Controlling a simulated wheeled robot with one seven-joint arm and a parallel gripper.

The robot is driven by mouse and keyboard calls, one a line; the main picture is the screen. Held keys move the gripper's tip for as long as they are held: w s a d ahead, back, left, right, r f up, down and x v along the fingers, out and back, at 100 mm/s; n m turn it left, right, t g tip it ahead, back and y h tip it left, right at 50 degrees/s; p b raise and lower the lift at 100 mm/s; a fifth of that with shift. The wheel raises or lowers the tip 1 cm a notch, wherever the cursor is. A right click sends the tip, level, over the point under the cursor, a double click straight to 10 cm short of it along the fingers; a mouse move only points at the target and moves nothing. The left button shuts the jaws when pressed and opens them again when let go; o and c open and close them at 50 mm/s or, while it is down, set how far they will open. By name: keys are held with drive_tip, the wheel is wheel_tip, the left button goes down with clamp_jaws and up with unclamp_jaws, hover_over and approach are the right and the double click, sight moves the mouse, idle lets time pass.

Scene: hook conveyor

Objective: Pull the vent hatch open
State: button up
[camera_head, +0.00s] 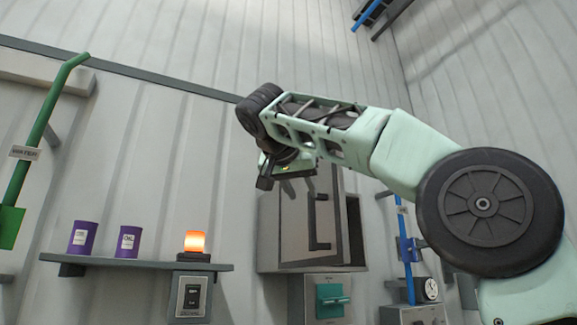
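The vent hatch looks to be the grey panel (293,232) with a dark C-shaped handle (316,238) on the front of a grey wall box. A dark gap shows along the panel's right side, and I cannot tell how far it stands open. My gripper (282,179) is in front of the panel's upper left part, pointing down. It appears apart from the handle, up and to the left of it. One dark finger shows, but the spacing of the fingers is unclear. My wrist and arm hide the top of the box.
A shelf (130,262) at left holds two purple cans (83,237) and a lit orange lamp (195,243). A switch box (190,297) hangs below. A green pipe (45,125) and blue pole (405,250) flank the area.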

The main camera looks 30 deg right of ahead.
drive_tip(key=v, duration=0.8)
drive_tip(key=shift+s+a+r+p, duration=0.2)
drive_tip(key=shift+p, duration=0.25)
drive_tip(key=w+a+f+n+t+y+b, duration=0.1)
drive_tip(key=w+a+f+n+y, duration=0.15)
drive_tip(key=a+f+n, duration=0.45)
drive_tip(key=w+a+f+n+y+b, duration=0.2)
drive_tip(key=w+a+f+n, duration=0.15)
drive_tip(key=f, duration=0.75)
drive_tip(key=s+a+f+n+g+y+b, duration=0.1)
drive_tip(key=s+a+f+n+y, duration=0.15)
drive_tip(key=f, duration=0.55)
drive_tip(key=s+a+f+n+g+y, duration=0.15)
drive_tip(key=a+f, duration=0.25)
drive_tip(key=f, duration=0.5)
drive_tip(key=s+f+n+g+y+b, duration=0.1)
drive_tip(key=s+f+g, duration=0.1)
drive_tip(key=s+f, duration=0.6)
drive_tip(key=s+d+f+n+g+y+b, duration=0.1)
drive_tip(key=s+f+g, duration=0.1)
drive_tip(key=s+f, duration=0.6)
drive_tip(key=s+d+f+n+g+y+b, duration=0.1)
drive_tip(key=s+f, duration=0.7)
drive_tip(key=f, duration=0.9)
drive_tip(key=shift+d+n+g+b, duration=0.25)
drive_tip(key=shift+n+g+b, duration=0.25)
drive_tip(key=shift+g, duration=0.35)
